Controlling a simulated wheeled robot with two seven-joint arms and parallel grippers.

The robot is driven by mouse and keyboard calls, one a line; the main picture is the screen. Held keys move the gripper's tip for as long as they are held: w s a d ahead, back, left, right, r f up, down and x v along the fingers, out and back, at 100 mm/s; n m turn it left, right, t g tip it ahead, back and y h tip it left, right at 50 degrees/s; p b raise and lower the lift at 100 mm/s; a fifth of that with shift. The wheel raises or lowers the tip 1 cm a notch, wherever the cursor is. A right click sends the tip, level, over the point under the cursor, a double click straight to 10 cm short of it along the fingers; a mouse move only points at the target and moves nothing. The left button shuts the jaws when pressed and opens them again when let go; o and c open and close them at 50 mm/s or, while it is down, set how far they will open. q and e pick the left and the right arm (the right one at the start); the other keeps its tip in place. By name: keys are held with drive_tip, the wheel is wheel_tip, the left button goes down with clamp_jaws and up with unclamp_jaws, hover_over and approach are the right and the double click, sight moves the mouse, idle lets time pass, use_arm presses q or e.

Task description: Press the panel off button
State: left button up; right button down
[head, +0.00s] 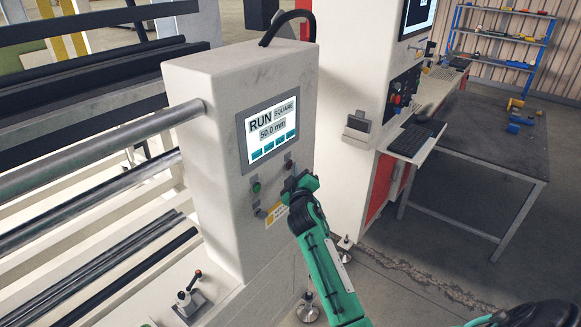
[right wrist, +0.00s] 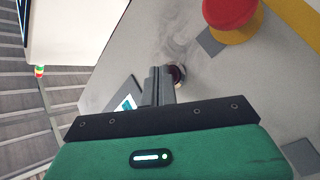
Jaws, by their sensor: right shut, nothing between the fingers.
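The white control panel (head: 218,105) stands in the middle of the head view, its screen (head: 268,130) reading RUN, SQUARE and 50.0 mm. Below the screen are a green button (head: 256,187) and a red button (head: 288,165). My right gripper (head: 288,188) is in front of the panel face and hides part of its controls. In the right wrist view its shut, empty fingers (right wrist: 158,86) point at a small dark red round button (right wrist: 177,73). The tips overlap the button's left edge; I cannot tell whether they touch it. My left gripper is not in view.
A red mushroom button on a yellow base (right wrist: 232,15) is close by, up and right of the fingers. A dark knob (head: 259,211) and yellow label sit low on the panel. Metal rollers (head: 90,145) run left; a grey workbench (head: 490,135) stands at right.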

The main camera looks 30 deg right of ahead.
drive_tip(key=shift+w+a, duration=0.15)
drive_tip(key=shift+w, duration=0.1)
drive_tip(key=shift+s, duration=0.1)
idle(0.6)
drive_tip(key=shift+s+d, duration=0.35)
drive_tip(key=shift+s, duration=0.35)
drive_tip(key=s, duration=0.1)
drive_tip(key=s+d+p, duration=0.1)
drive_tip(key=s, duration=0.1)
drive_tip(key=s+d+p, duration=0.1)
drive_tip(key=shift+s, duration=0.3)
idle(0.6)
